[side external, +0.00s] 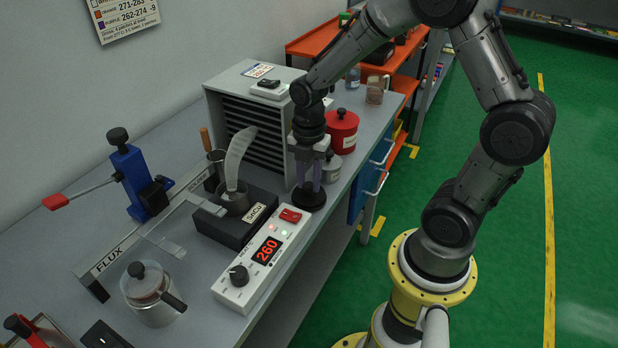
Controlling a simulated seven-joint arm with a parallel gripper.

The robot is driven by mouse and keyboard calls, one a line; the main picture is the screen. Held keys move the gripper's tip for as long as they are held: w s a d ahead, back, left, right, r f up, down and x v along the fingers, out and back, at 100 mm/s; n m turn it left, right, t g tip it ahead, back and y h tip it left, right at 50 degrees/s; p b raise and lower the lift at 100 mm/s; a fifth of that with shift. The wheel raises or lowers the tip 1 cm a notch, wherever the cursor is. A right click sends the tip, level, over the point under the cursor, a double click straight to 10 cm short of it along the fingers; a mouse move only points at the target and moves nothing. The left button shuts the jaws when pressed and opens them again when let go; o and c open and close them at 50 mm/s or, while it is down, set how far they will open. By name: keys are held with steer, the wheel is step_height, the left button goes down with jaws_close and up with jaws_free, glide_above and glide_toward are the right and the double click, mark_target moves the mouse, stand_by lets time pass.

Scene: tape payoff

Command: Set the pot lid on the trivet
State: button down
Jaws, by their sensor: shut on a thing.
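My gripper (308,178) points straight down near the right edge of the grey bench, with its fingers shut on a dark round piece. This piece (309,198) looks like the pot lid; its knob is hidden between the fingers. It is at or just above the bench, and I cannot tell whether it touches anything. I cannot make out a trivet; one may be hidden under the lid. The small solder pot (236,205) stands open on a black block marked SnCu (240,228), left of my gripper, with a pale curved piece rising from it.
A white controller reading 260 (262,262) lies in front of the gripper. A louvred grey box (262,125), a red can (342,131) and a metal tin (332,168) stand close behind. A blue clamp (139,180), flux tray (92,283) and glass jar (152,300) are left.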

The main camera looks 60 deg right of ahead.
steer(key=shift+f, duration=0.1)
steer(key=c, duration=0.5)
jaws_free()
steer(key=shift+c, duration=0.2)
steer(key=o, duration=0.5)
steer(key=shift+o, duration=0.2)
steer(key=shift+r, duration=3.55)
